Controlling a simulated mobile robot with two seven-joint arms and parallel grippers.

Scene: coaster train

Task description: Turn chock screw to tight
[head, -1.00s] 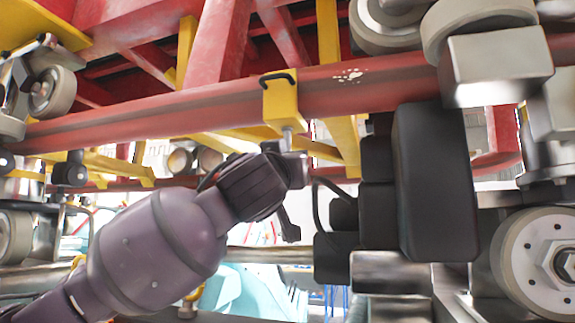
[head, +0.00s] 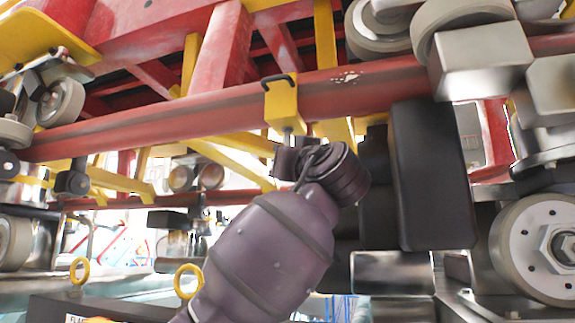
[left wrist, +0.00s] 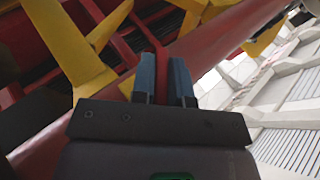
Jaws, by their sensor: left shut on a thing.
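The yellow chock (head: 281,103) with a black handle on top sits around the red rail (head: 215,113). The grey shaft of the chock screw (head: 288,132) shows just under it. My left gripper (head: 289,146) is directly below the chock, at the lower end of the screw, and is shut on it. The grip itself is mostly hidden behind my dark wrist in the head view. In the left wrist view my left gripper's two blue-grey fingers (left wrist: 162,72) point up toward the rail and stand slightly apart. My right gripper is in neither view.
A tall dark block (head: 430,175) hangs right of my wrist. A large wheel (head: 545,250) is at lower right, and rollers (head: 462,32) sit above. Yellow bracing (head: 225,158) runs behind the rail. Two yellow rings (head: 188,281) stand at lower left. Open space lies left of my arm.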

